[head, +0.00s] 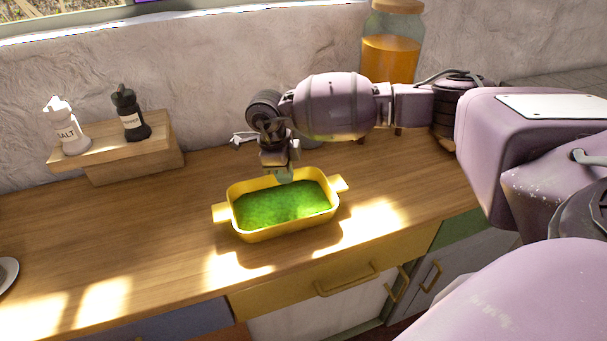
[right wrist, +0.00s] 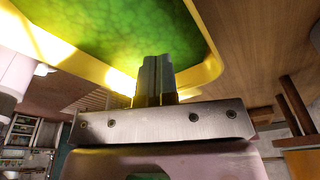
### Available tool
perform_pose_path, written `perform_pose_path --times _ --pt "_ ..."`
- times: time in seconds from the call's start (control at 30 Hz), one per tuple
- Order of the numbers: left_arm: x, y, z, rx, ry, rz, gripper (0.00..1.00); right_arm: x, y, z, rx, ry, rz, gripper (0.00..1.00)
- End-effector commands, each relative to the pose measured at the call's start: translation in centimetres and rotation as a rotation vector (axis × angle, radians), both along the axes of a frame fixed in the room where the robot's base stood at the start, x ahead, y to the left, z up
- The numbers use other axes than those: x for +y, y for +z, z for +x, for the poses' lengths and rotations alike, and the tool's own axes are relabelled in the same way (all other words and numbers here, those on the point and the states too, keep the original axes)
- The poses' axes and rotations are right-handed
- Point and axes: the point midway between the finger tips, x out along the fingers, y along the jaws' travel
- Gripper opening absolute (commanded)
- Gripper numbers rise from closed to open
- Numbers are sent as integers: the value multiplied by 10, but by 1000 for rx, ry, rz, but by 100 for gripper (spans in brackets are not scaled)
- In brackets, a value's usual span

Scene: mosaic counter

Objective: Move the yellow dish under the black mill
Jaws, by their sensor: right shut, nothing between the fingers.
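The yellow dish (head: 272,232), filled with a green substance, sits on the wooden counter near its front edge. The black mill (head: 129,112), with a white label, stands on a small wooden shelf on the wall, up and left of the dish. My right gripper (head: 285,177) is at the dish's far rim, with its fingers together and nothing between them. In the right wrist view the fingers (right wrist: 155,76) overlap the yellow rim (right wrist: 202,75) and the green contents. I cannot tell whether they touch the dish. My left gripper is not in view.
A white salt shaker (head: 70,128) stands beside the mill on the wooden shelf (head: 150,152). The counter (head: 120,220) below the shelf is clear. A plate edge (head: 6,272) shows at far left. A large jar of orange liquid (head: 388,58) stands behind my right arm.

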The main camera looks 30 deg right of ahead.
Motion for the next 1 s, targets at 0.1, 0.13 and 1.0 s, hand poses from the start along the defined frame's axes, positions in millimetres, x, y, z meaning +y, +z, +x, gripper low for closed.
perform_pose_path --times 0.1,0.13,1.0 --pt "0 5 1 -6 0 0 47 -14 2 -12 -1 -2 -1 0" --pt "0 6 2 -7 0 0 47 -18 2 -15 -1 -2 -1 0" --pt "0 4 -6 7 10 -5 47 -83 -17 -72 0 -1 4 0"
